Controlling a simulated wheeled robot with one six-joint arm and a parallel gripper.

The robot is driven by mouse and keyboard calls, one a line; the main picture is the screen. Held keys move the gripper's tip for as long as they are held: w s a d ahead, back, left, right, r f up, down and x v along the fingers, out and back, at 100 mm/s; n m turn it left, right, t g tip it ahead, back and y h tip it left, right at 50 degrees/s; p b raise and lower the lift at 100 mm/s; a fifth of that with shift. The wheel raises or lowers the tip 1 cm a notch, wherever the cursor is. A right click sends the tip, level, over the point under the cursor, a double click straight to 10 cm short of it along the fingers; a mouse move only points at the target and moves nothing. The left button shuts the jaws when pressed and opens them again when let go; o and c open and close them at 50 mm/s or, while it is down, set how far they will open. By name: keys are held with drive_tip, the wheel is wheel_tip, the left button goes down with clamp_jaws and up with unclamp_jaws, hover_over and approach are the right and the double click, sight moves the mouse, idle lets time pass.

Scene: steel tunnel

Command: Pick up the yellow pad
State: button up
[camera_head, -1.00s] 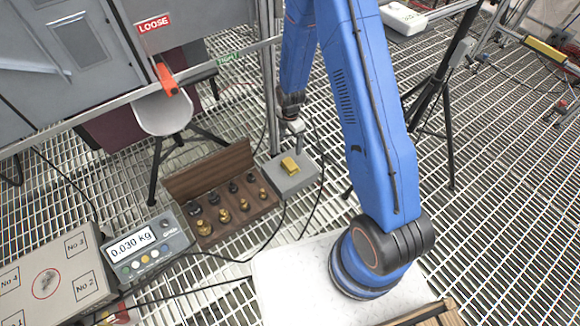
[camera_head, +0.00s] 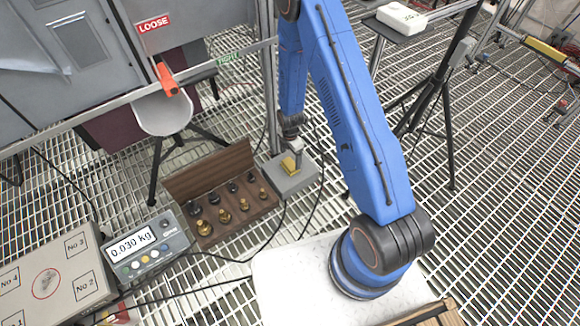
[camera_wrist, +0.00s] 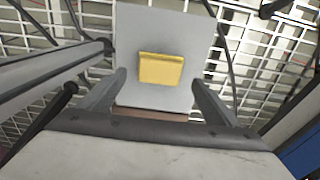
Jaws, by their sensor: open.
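The yellow pad (camera_wrist: 160,70) lies on a grey plate (camera_wrist: 135,35) in the wrist view. It also shows in the head view (camera_head: 288,164), partly hidden by my gripper. My gripper (camera_wrist: 158,82) is open, with one finger on each side of the pad's near edge in the picture. In the head view my gripper (camera_head: 294,148) is just above the pad. I cannot tell whether the fingers touch the plate.
A wooden box (camera_head: 172,184) with several brass and black weights stands left of the plate. A scale display (camera_head: 133,246) reads 0.030 kg. A rail (camera_head: 100,98) and a tripod (camera_head: 437,90) stand nearby. Cables run over the grating.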

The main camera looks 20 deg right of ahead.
sight(290, 164)
drive_tip(key=shift+f, duration=2.55)
drive_tip(key=shift+c, duration=0.3)
drive_tip(key=shift+a, duration=0.1)
drive_tip(key=c, duration=1.2)
drive_tip(key=shift+r, duration=0.15)
wheel_tip(290, 164, up, 10)
drive_tip(key=shift+f, duration=0.1)
drive_tip(key=shift+o, duration=1.1)
